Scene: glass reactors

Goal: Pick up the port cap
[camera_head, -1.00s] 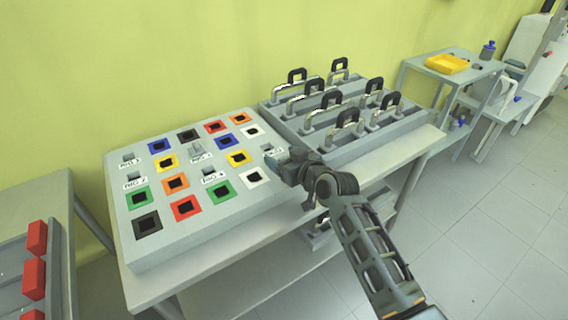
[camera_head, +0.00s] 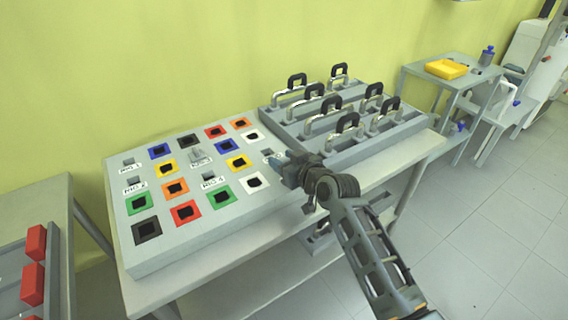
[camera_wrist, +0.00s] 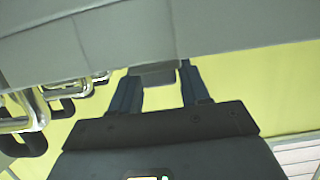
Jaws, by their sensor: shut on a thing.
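My gripper (camera_head: 284,172) is at the right edge of the grey panel (camera_head: 160,258) in the head view. In the wrist view my gripper (camera_wrist: 158,84) has its two dark blue fingers on either side of a small grey block (camera_wrist: 155,77), and it is shut on it. The block may be the port cap; its full shape is hidden. It looks close to the large grey surface above it in that view, and I cannot tell whether they touch. The panel has colour-framed square openings and small grey pieces by the RIG labels.
A grey rack (camera_head: 352,155) with several black-topped metal handles stands right behind my gripper. A yellow tray (camera_head: 446,69) is on a side table. Red blocks (camera_head: 34,284) lie at the left. The floor (camera_head: 490,235) at the right is clear.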

